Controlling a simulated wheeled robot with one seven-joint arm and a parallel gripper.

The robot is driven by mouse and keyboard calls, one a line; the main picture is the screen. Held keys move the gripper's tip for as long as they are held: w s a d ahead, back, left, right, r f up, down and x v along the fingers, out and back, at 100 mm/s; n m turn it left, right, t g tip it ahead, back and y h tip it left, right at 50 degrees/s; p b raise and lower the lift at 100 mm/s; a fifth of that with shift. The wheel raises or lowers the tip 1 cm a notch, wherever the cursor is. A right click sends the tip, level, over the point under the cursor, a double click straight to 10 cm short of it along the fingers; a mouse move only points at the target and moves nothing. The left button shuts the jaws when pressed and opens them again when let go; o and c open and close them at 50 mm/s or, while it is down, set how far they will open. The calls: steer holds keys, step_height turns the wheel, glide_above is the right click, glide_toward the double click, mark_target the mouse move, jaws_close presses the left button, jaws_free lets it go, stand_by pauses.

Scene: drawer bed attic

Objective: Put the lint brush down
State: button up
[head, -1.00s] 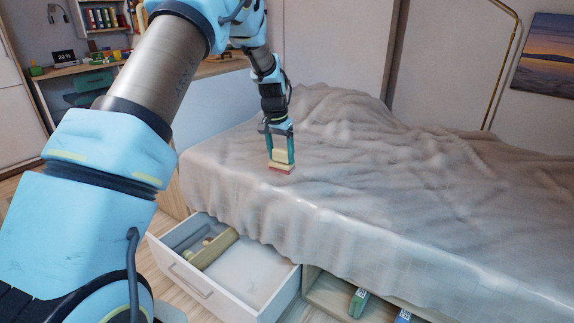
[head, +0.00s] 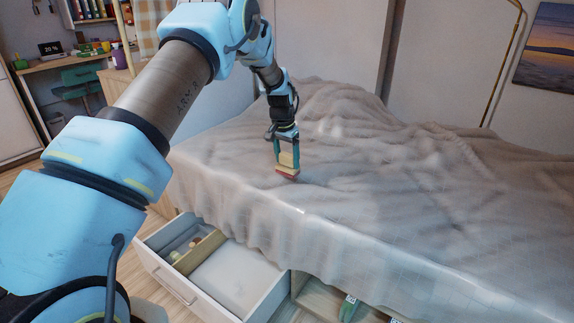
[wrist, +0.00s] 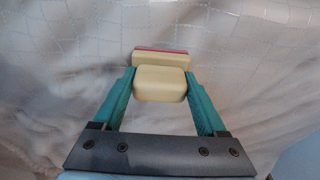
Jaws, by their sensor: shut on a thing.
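The lint brush (head: 287,162) has a cream handle block and a red strip along its lower edge. My gripper (head: 286,150) is shut on its cream block, with the red strip pointing down at the grey bed cover (head: 400,200). In the wrist view, the lint brush (wrist: 161,83) sits between my two teal fingers (wrist: 160,90), and the red edge is at the far side. The brush is at the bed cover's surface or just above it; I cannot tell whether they touch.
An open white drawer (head: 225,282) juts out below the bed, with a divider and small items in its left part. Green items (head: 349,307) lie in the space under the bed to its right. The bed top is rumpled but otherwise clear.

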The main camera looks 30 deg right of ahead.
mark_target(285, 167)
steer(key=shift+f, duration=1.15)
steer(key=shift+f, duration=0.2)
steer(key=o, duration=1.2)
steer(key=shift+o, duration=0.2)
steer(key=shift+r, duration=0.1)
